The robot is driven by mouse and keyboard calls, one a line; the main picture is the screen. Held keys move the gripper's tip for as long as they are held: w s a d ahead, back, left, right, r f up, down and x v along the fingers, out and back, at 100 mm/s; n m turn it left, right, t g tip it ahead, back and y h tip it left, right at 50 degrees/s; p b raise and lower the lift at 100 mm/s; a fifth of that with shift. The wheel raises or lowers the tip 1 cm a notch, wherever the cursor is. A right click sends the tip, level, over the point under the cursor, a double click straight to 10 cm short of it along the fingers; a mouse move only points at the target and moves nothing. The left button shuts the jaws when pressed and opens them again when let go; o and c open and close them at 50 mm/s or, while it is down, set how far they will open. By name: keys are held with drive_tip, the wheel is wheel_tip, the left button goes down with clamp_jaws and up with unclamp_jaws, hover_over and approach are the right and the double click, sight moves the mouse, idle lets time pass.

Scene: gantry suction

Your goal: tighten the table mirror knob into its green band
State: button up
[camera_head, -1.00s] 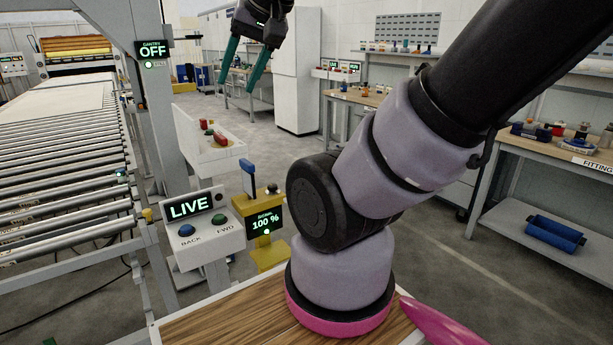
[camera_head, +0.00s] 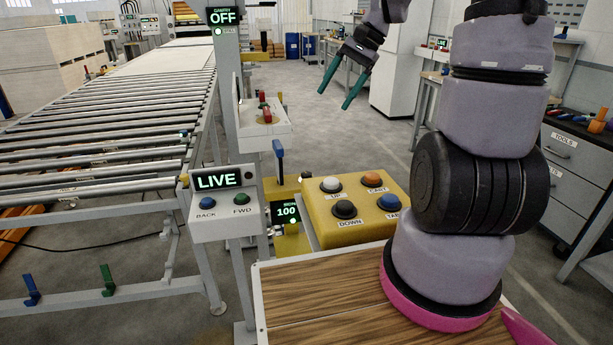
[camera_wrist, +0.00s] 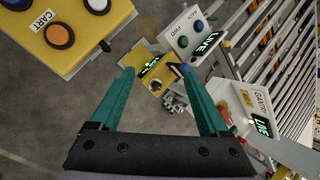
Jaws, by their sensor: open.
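My gripper (camera_head: 335,99) is open and empty, with teal fingers hanging above the floor in the head view. In the wrist view its fingertips (camera_wrist: 158,69) are spread apart. Between them, farther off, is a yellow post (camera_wrist: 142,55) with a green-lit display and a small dark knob (camera_wrist: 155,87). In the head view the post's display (camera_head: 286,212) reads 100, and the post is partly hidden by a yellow button box. I see no label naming a table mirror knob and no clear green band, so I cannot tell whether this knob is the one.
A yellow box (camera_head: 352,219) with white, orange, black and blue buttons stands behind my wooden deck. A LIVE panel (camera_head: 225,207) with BACK and FWD buttons is to its left. A roller conveyor (camera_head: 110,150) fills the left. Open floor (camera_head: 310,130) lies behind.

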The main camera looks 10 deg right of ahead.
drive_tip(key=w+d+f+m+g+y, duration=0.1)
drive_tip(key=w+f+m+y, duration=0.2)
drive_tip(key=f, duration=0.4)
drive_tip(key=w+d+f+m+y, duration=0.2)
drive_tip(key=w+f, duration=0.3)
drive_tip(key=f, duration=0.3)
drive_tip(key=m+t+y, duration=0.6)
drive_tip(key=m, duration=0.2)
approach(307, 173)
drive_tip(key=x, duration=1)
drive_tip(key=shift+f, duration=0.35)
clamp_jaws()
